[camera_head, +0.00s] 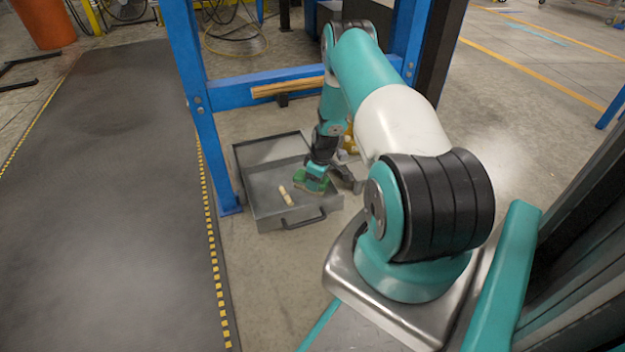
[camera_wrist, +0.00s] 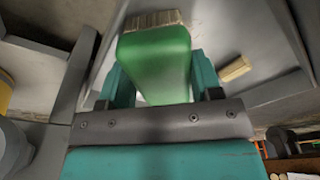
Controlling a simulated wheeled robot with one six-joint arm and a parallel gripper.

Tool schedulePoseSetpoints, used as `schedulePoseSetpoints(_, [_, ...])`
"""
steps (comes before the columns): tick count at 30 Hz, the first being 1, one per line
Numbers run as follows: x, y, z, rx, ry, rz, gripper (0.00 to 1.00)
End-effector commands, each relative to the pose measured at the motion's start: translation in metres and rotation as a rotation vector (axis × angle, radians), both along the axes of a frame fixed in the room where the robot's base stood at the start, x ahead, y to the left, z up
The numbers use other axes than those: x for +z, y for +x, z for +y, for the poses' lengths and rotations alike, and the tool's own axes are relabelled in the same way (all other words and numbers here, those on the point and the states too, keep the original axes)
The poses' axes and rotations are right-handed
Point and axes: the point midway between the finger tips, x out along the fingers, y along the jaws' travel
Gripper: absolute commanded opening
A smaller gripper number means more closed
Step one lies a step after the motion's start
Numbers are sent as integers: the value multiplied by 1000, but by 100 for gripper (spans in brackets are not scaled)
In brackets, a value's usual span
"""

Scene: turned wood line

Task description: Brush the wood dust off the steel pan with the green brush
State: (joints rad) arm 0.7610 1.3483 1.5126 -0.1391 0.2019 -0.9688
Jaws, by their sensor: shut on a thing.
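The steel pan (camera_head: 262,218) sits on the floor, a shallow grey tray with a handle on its near side. My gripper (camera_wrist: 152,88) is shut on the green brush (camera_wrist: 155,52), whose pale bristles (camera_wrist: 152,19) point away from the jaws. In the head view the green brush (camera_head: 311,182) is over the right part of the pan; I cannot tell whether the bristles touch it. A small pale wood piece (camera_head: 286,195) lies in the pan, and it also shows in the wrist view (camera_wrist: 234,69) right of the brush. I cannot make out fine dust.
A blue frame (camera_head: 205,130) stands left of and behind the pan, with wooden strips (camera_head: 287,87) on its crossbar. A dark mat (camera_head: 110,210) with a yellow dashed edge lies at left. A yellow object (camera_head: 349,138) is partly hidden behind my arm. Floor in front of the pan is clear.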

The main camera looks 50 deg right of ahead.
Motion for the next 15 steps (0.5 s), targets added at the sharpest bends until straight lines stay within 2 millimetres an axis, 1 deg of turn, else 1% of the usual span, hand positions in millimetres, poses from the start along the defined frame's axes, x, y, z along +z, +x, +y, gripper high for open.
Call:
schedulePoseSetpoints(1, [2,-5,-7,-14,-14,9,25])
schedulePoseSetpoints(5, [2,-4,-6,-16,-15,7,25])
schedulePoseSetpoints(8, [4,1,-1,-13,-17,5,25])
schedulePoseSetpoints(15, [5,15,23,-6,-14,4,25])
